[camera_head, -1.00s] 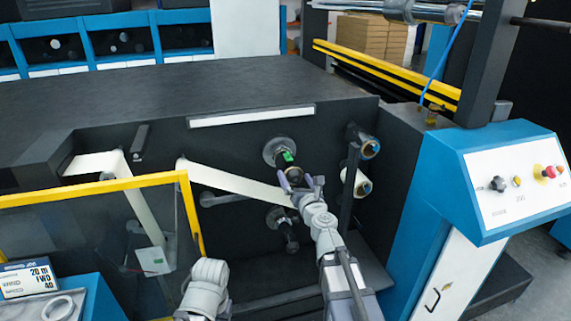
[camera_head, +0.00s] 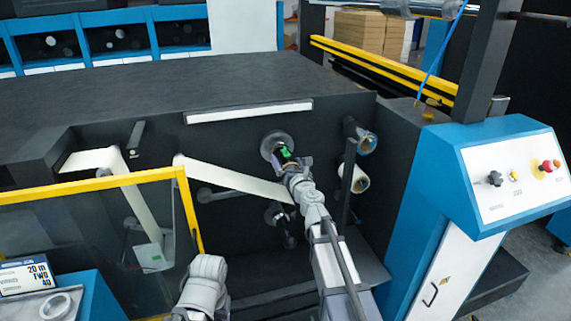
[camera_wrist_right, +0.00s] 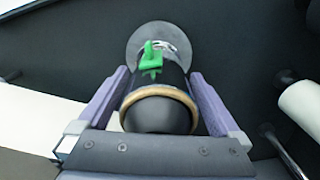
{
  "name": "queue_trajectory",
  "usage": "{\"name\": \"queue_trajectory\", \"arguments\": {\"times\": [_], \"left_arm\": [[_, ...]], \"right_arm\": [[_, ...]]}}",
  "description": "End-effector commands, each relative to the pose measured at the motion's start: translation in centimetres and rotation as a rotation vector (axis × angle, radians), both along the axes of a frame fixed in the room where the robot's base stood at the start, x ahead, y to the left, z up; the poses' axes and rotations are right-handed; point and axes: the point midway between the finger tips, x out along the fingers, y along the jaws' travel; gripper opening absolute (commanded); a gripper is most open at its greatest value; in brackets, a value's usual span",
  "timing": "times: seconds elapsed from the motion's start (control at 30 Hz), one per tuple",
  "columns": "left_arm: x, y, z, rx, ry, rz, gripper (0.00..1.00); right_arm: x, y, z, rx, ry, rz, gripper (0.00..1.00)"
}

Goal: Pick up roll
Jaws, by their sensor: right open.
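A dark roll core with a thin brown rim (camera_wrist_right: 160,92) sits on the upper spindle of the machine's dark face. A green clip (camera_wrist_right: 151,57) shows on the spindle, in front of a round grey flange (camera_wrist_right: 140,38). The clip also shows in the head view (camera_head: 286,154). My right gripper (camera_wrist_right: 160,78) is open, with one purple finger on each side of the core. I cannot tell whether the fingers touch it. In the head view my right gripper (camera_head: 289,165) covers most of the core. My left gripper is not in view.
A white web (camera_head: 235,182) runs left of my right gripper. A lower spindle (camera_head: 277,215) sits below. Two small rolls (camera_head: 358,180) stand close on the right, behind a dark upright bar. A yellow-framed guard (camera_head: 100,187) is at the left.

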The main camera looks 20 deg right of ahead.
Motion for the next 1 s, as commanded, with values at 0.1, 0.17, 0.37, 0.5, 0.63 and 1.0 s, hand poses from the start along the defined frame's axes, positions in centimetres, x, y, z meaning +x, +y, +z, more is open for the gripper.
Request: {"name": "queue_trajectory", "arguments": {"times": [0.1, 0.17, 0.37, 0.5, 0.63, 1.0], "left_arm": [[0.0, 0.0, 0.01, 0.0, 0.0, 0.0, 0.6], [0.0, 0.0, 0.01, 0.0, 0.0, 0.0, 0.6], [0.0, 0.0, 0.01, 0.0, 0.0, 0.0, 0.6], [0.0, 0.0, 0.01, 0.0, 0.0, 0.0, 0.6], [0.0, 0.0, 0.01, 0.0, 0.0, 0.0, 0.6], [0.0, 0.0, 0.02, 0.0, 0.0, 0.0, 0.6]], "right_arm": [[0.36, 0.03, 0.01, 0.0, 0.0, 0.0, 1.0], [0.29, 0.03, 0.01, 0.0, 0.0, 0.0, 1.0], [0.26, 0.02, 0.01, 0.0, 0.0, 0.0, 0.84], [0.26, 0.02, 0.01, 0.0, 0.0, 0.0, 0.69], [0.26, 0.01, 0.01, 0.0, 0.0, 0.0, 0.54], [0.26, 0.0, 0.02, 0.0, 0.0, 0.0, 0.2]]}}
